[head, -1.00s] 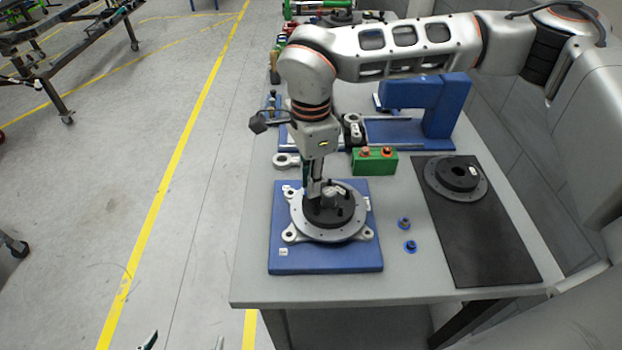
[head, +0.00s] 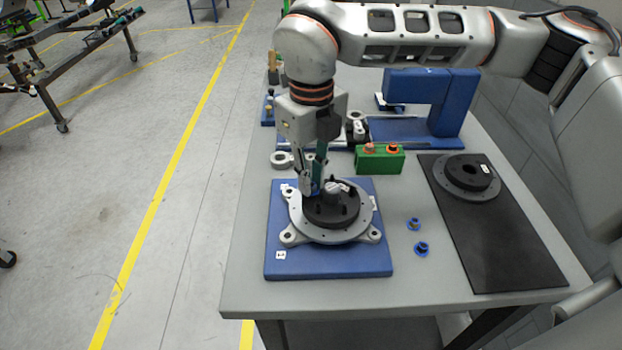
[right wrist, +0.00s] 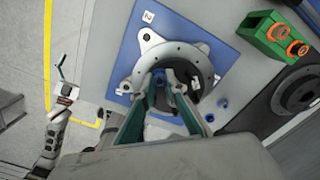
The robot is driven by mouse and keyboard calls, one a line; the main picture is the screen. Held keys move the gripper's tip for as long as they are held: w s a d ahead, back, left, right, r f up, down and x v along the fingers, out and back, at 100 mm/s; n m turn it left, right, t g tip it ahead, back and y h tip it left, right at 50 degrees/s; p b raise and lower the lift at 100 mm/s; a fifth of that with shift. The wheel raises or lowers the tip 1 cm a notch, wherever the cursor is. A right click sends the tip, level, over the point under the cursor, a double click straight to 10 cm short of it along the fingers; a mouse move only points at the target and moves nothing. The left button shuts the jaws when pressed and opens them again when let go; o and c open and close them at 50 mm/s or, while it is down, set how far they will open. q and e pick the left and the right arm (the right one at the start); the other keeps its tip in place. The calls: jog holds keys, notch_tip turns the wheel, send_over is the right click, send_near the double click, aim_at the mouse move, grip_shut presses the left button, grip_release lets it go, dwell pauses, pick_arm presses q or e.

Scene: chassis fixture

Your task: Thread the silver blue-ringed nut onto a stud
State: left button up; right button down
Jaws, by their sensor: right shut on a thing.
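My right gripper (head: 314,190) points down over the left back of the black hub (head: 330,212). It is shut on the blue-ringed nut (head: 317,189), which is mostly hidden by the fingers; blue shows between the fingertips in the right wrist view (right wrist: 170,77). Dark studs stand around the hub's centre; I cannot tell whether the nut touches one. The hub sits on a grey flange (head: 297,222) with lugs, on a blue plate (head: 330,263). Two more blue-ringed nuts (head: 414,224) (head: 422,248) lie on the table. My left gripper (right wrist: 68,70) is open and empty over the floor.
A green block (head: 379,160) with orange-ringed pieces stands behind the loose nuts. A black mat (head: 500,250) with a dark round part (head: 467,177) lies at right. A blue frame (head: 430,100) stands at the back. The table's front strip is clear.

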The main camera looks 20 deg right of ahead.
pick_arm(q)
jog(key=shift+f, duration=0.1)
pick_arm(e)
jog(key=shift+s+f, duration=0.2)
jog(key=shift+f, duration=0.15)
jog(key=m+b, duration=0.1)
jog(key=m, duration=0.3)
jog(key=shift+f, duration=0.2)
jog(key=m, duration=0.6)
jog(key=shift+m, duration=0.4)
jog(key=m, duration=0.4)
jog(key=shift+b, duration=0.4)
pick_arm(q)
jog(key=shift+s+f, duration=0.2)
jog(key=shift+f, duration=0.4)
jog(key=shift+s+f, duration=0.2)
jog(key=shift+f, duration=0.4)
